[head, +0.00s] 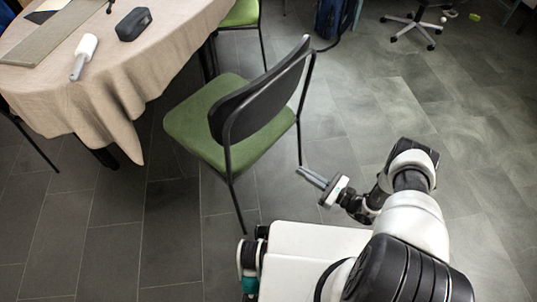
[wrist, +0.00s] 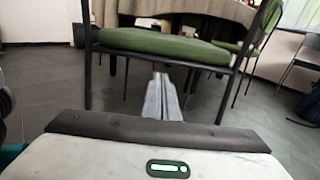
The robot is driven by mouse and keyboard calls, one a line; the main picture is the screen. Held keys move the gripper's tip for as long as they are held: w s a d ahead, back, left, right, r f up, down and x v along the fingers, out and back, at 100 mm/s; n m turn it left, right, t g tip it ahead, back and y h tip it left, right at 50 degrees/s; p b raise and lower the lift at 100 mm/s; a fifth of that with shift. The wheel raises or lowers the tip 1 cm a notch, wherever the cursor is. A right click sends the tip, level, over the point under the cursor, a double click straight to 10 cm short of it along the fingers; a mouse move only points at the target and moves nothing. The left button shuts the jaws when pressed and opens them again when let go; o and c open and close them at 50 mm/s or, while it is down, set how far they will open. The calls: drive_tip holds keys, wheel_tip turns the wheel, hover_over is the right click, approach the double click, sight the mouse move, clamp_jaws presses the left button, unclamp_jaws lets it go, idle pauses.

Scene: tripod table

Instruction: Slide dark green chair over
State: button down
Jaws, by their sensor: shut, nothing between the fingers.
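The dark green chair (head: 209,122) has a green seat, a black back and thin black legs. It stands upright on the floor in the middle of the head view, its seat towards the table and its back towards my arm. My gripper (head: 305,174) is shut and empty, low beside the chair's rear leg, on its right side. In the wrist view the shut fingers (wrist: 161,85) point at the space under the green seat (wrist: 165,46), between the chair's legs. Whether the fingers touch the chair cannot be told.
A table with a beige cloth (head: 118,91) stands at the left, with a dark case (head: 134,24) and a white-and-grey tool (head: 84,56) on it. Another green chair (head: 241,14) stands behind. An office chair base (head: 413,28) is at the back right. The tiled floor at right is clear.

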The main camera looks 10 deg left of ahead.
drive_tip(key=f+x, duration=0.1)
drive_tip(key=x, duration=1.2)
drive_tip(key=shift+a, duration=0.3)
drive_tip(key=shift+w, duration=0.1)
